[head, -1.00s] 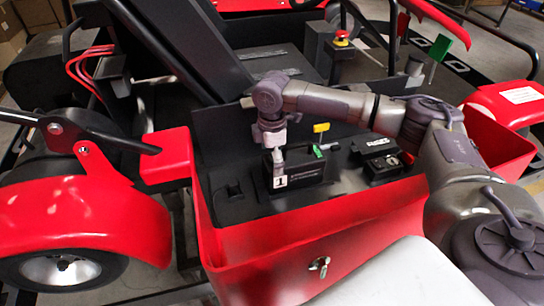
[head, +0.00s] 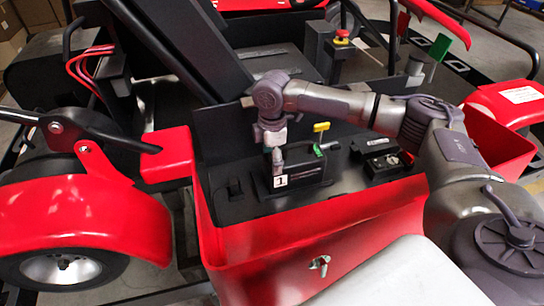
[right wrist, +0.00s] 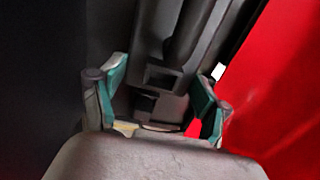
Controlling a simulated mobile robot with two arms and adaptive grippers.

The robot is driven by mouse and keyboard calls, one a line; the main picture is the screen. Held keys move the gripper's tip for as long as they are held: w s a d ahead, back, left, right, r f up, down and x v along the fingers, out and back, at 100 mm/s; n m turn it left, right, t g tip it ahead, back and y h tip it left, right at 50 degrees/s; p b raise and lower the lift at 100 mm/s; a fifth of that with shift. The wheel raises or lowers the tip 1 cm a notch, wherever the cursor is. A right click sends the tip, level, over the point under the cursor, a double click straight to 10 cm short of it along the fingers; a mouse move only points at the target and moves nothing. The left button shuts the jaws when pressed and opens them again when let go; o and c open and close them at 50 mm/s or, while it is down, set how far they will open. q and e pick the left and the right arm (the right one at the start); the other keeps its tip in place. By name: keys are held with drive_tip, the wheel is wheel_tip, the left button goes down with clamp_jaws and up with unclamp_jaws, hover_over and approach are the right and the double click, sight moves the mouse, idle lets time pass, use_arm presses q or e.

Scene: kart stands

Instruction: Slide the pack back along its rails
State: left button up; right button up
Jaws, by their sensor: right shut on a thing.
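The pack (head: 308,170) is a black box with a handle and a white label marked 1 on its near left end. It lies in the black bay inside the red side pod of the kart. My right gripper (head: 277,155) points down at the left end of the pack and is shut on its handle. In the right wrist view, the black handle (right wrist: 180,50) runs between the teal-padded fingers (right wrist: 158,105). The rails are hidden under the pack. My left gripper is not in view.
A yellow tag (head: 321,127) stands just behind the pack. A black connector (head: 235,188) sits on the bay floor to the left of the pack. A second black unit (head: 385,162) lies to the right. The red pod wall (head: 310,235) rises in front.

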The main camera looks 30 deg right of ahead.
sight(289, 148)
drive_tip(key=shift+d, duration=0.2)
drive_tip(key=shift+s+d+p, duration=0.3)
drive_tip(key=shift+d+p, duration=0.3)
drive_tip(key=shift+d, duration=0.45)
drive_tip(key=shift+s+d+p, duration=0.25)
drive_tip(key=shift+d+p, duration=0.3)
drive_tip(key=shift+d, duration=0.45)
drive_tip(key=o, duration=1.8)
wheel_tip(289, 148, up, 12)
drive_tip(key=shift+f, duration=0.1)
